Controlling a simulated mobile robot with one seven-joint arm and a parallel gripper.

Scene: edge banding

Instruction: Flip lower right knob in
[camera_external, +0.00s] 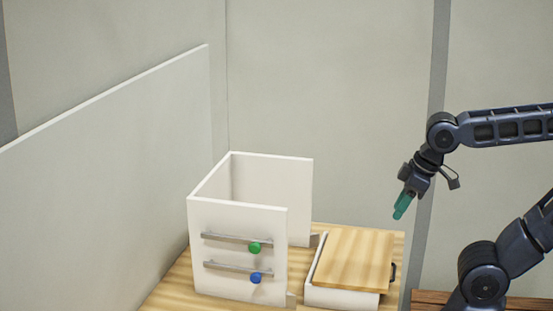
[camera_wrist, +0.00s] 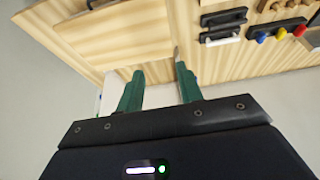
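A white open-topped box (camera_external: 236,284) has two grey horizontal bars on its front. A green knob (camera_external: 254,247) sits near the right end of the upper bar. A blue knob (camera_external: 256,278) sits near the right end of the lower bar. My gripper (camera_external: 402,206) hangs in the air to the right of the box and above it, far from both knobs. In the wrist view, its green fingers (camera_wrist: 159,72) are apart with nothing between them. I cannot make out the box's two knobs in the wrist view.
A white container with a wooden lid (camera_external: 352,258) and dark handle stands right of the box on a wooden table (camera_external: 172,293). The wrist view shows dark bars (camera_wrist: 224,18) and small blue, red and yellow pieces (camera_wrist: 281,34) on wood. A grey panel (camera_external: 110,170) stands at left.

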